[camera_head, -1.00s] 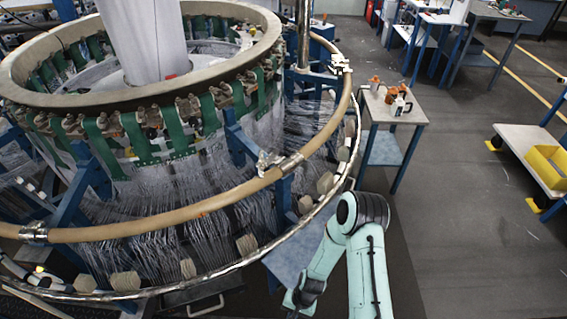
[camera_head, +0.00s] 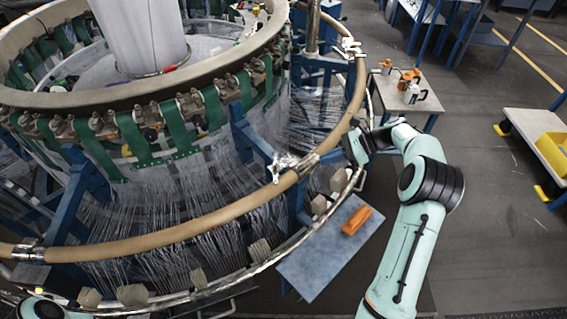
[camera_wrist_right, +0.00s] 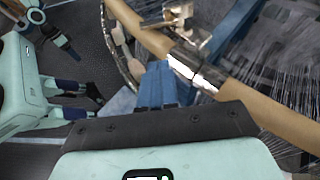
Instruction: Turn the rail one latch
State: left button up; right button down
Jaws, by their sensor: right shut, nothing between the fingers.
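The tan rail (camera_head: 180,232) curves around the front of the circular loom. A metal latch (camera_head: 292,164) sits on it at centre, another joint (camera_head: 28,252) at left and another (camera_head: 350,46) at the far right. My right gripper (camera_head: 356,146) is beside the rail's right side, outside it; whether it touches cannot be told. In the right wrist view, its blue fingers (camera_wrist_right: 155,85) are shut and empty, pointing towards the rail (camera_wrist_right: 265,115) near a silver latch (camera_wrist_right: 190,68). My left gripper is out of view; only part of my left arm shows at bottom left.
An orange block (camera_head: 357,221) lies on a grey-blue panel (camera_head: 310,270) below the rail. A cart (camera_head: 528,125) with a yellow bin (camera_head: 553,150) stands farther right. Floor between is clear. White threads hang under the rail.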

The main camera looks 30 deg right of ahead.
send_near(288, 177)
jog(key=r+x, duration=0.1)
jog(key=x, duration=0.3)
jog(key=a, duration=0.1)
jog(key=w+a, duration=0.1)
jog(key=a, duration=0.1)
jog(key=shift+w+a+f, duration=0.25)
jog(key=shift+w+f, duration=0.1)
jog(key=shift+w, duration=0.05)
jog(key=shift+w+a+f, duration=0.1)
jog(key=shift+w+a, duration=0.25)
jog(key=shift+a, duration=0.15)
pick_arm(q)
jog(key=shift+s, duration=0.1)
pick_arm(e)
jog(key=shift+s, duration=0.1)
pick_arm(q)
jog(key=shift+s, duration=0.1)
